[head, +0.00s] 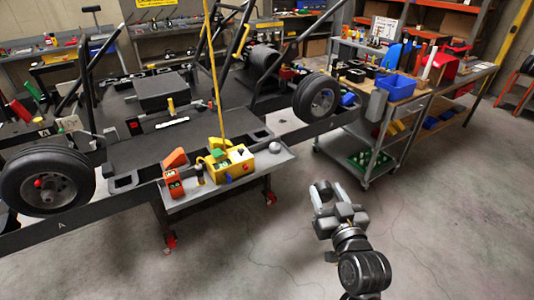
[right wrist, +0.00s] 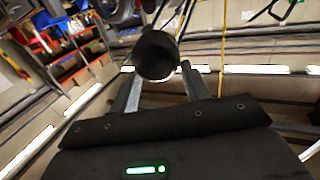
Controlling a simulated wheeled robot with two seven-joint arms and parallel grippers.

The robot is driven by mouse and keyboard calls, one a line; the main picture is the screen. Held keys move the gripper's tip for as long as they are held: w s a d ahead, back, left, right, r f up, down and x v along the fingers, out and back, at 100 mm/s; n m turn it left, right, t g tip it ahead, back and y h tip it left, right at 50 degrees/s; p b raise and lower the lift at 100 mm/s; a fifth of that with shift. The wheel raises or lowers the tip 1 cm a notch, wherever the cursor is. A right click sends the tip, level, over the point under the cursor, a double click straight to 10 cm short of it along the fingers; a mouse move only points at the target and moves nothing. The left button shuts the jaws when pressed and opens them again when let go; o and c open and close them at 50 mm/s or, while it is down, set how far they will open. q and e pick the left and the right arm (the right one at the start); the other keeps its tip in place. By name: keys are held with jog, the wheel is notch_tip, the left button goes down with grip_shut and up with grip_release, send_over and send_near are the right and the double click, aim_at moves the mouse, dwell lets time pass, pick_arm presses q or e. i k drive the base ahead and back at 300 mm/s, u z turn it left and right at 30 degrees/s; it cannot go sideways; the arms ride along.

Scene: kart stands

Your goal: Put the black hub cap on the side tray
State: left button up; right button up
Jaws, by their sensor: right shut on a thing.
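The black hub cap (right wrist: 156,55) is a dark round piece between the two fingers of my right gripper (right wrist: 158,85) in the right wrist view. In the head view, my right gripper (head: 324,192) is at the lower right, above the open floor, with the dark cap (head: 322,187) at its tips. It is shut on the cap. The side tray (head: 264,164) is a grey shelf on the near side of the kart stand, left of and beyond my right gripper. My left gripper is not in view.
On the tray stand a yellow box (head: 238,165), an orange block (head: 173,185) and a grey ball (head: 275,147). The kart's wheels (head: 47,180) (head: 317,98) flank it. A grey trolley (head: 390,135) with a blue bin (head: 395,86) stands to the right. Floor between is clear.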

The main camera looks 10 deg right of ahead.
aim_at(263, 162)
jog(key=i, duration=0.85)
